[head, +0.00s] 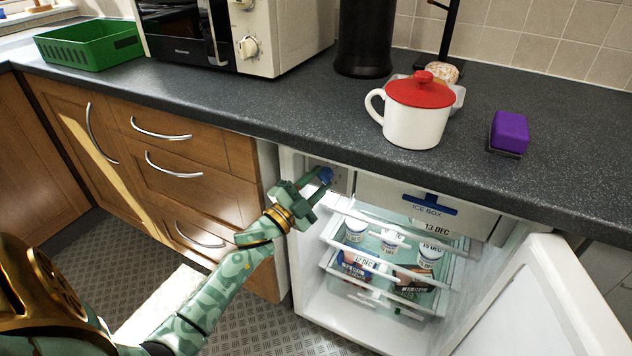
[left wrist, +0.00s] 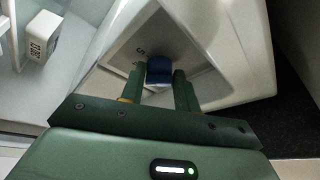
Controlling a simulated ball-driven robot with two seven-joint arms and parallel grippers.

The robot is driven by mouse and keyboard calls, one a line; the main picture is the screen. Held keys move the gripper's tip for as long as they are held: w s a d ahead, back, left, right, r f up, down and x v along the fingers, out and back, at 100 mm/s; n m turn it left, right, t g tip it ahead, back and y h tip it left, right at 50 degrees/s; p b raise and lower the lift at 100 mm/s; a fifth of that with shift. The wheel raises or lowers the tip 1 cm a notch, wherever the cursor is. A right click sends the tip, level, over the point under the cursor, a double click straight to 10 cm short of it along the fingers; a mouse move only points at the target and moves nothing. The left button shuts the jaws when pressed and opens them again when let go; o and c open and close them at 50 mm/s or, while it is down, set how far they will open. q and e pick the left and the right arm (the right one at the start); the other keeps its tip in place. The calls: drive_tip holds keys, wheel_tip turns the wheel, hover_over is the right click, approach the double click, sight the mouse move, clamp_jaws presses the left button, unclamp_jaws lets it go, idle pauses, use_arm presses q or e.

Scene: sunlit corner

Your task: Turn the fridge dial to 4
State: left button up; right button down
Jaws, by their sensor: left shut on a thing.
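The fridge (head: 285,225) stands open under the counter, with its door (head: 545,305) swung out to the right. The blue fridge dial (head: 326,175) sits on a grey panel at the upper left inside. My left gripper (head: 318,185) is at the dial, its fingers on either side of it. In the left wrist view the blue dial (left wrist: 159,70) is between the two green fingertips (left wrist: 159,78), and the gripper is shut on it. Some marks show on the panel beside the dial, but the dial's setting cannot be read. My right gripper is not in view.
The ice box (head: 430,210) is right of the dial, above shelves with dated pots (head: 357,228) and packs. The counter edge overhangs the dial. On the counter are a white mug (head: 412,125) with a red lid, a purple sponge (head: 509,131), a microwave (head: 270,35) and a green basket (head: 90,45).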

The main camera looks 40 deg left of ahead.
use_arm(q)
drive_tip(key=shift+d+f, duration=0.15)
drive_tip(key=shift+f, duration=0.1)
drive_tip(key=o, duration=0.7)
drive_tip(key=shift+o, duration=1.2)
drive_tip(key=shift+r, duration=0.1)
drive_tip(key=shift+s, duration=0.35)
drive_tip(key=p+v, duration=0.3)
drive_tip(key=v, duration=1.2)
drive_tip(key=shift+s, duration=0.3)
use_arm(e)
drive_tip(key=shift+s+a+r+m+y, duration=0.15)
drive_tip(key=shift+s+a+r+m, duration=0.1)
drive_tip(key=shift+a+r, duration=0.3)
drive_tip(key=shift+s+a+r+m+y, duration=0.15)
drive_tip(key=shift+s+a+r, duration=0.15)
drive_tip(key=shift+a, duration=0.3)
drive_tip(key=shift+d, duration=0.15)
